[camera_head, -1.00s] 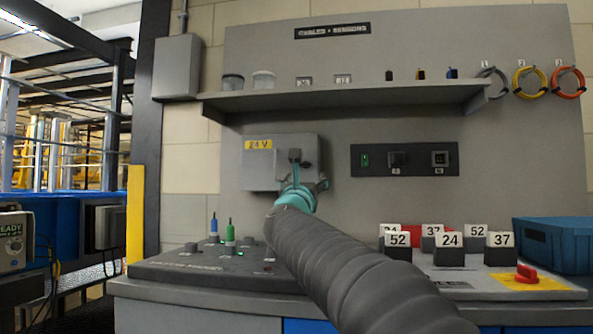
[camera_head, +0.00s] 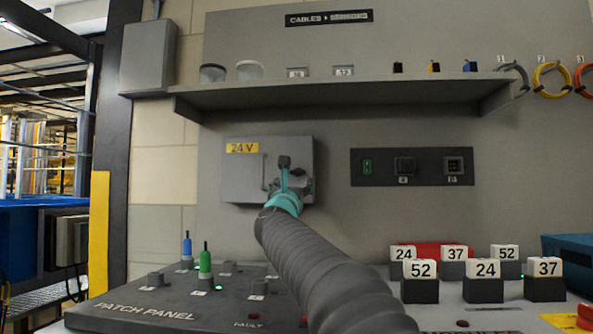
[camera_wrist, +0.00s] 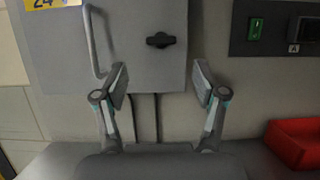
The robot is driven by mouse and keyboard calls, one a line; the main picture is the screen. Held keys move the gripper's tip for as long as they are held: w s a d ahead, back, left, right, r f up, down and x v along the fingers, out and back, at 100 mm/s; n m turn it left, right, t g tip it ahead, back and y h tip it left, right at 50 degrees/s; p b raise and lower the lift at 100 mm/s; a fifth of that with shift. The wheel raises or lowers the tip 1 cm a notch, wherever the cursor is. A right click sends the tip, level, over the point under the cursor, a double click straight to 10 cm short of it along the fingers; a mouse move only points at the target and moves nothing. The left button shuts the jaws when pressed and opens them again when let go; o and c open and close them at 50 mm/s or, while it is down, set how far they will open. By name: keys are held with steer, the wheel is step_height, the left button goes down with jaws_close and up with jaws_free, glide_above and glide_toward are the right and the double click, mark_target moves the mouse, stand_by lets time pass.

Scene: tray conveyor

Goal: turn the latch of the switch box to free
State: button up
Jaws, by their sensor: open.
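The grey switch box (camera_head: 240,185) with a yellow 24 V label is on the wall panel, its door shut. In the wrist view the box (camera_wrist: 55,50) fills the upper left. Its dark latch (camera_wrist: 160,40) lies roughly level across on the door, with a bar handle (camera_wrist: 97,45) to its left. My gripper (camera_wrist: 161,84) is open and empty, its two fingers spread in front of the box's lower part. The latch shows above the gap between the fingertips, apart from them. In the head view my arm and gripper (camera_head: 290,186) hide the box's lower right part.
A shelf (camera_head: 340,95) juts out above the box. A socket strip (camera_head: 380,167) is to its right. Below are the patch panel (camera_head: 150,312) with upright plugs, several numbered blocks (camera_head: 421,280) and a red bin (camera_wrist: 297,145). Two cables hang beneath the box.

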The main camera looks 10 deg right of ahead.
mark_target(297, 173)
steer(key=p+x, duration=0.3)
steer(key=x, duration=0.4)
steer(key=shift+w+d+r+p, duration=0.15)
steer(key=shift+w+p, duration=0.15)
steer(key=c, duration=1.1)
